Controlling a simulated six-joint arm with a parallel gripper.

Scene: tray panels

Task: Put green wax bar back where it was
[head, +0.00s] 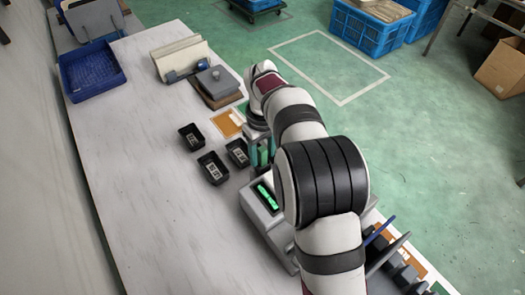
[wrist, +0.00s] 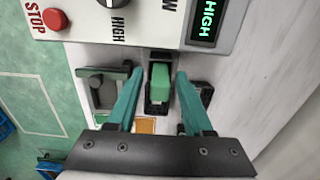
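The green wax bar (wrist: 160,82) stands between the fingers of my gripper (wrist: 158,76) in the wrist view. Its lower end is at a small black holder, and I cannot tell how deep it sits. My gripper's teal fingers are open, one on each side of the bar, with a visible gap on both sides. In the head view, my gripper (head: 262,150) is low over the bench beside the machine, with the green bar (head: 264,153) showing between the fingers. My arm hides part of this area.
A machine (wrist: 230,45) with a green HIGH display, a knob and a red STOP button (wrist: 55,19) is close by. Small black trays (head: 213,167) (head: 191,137) stand to the left. An orange card (head: 228,123) lies behind.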

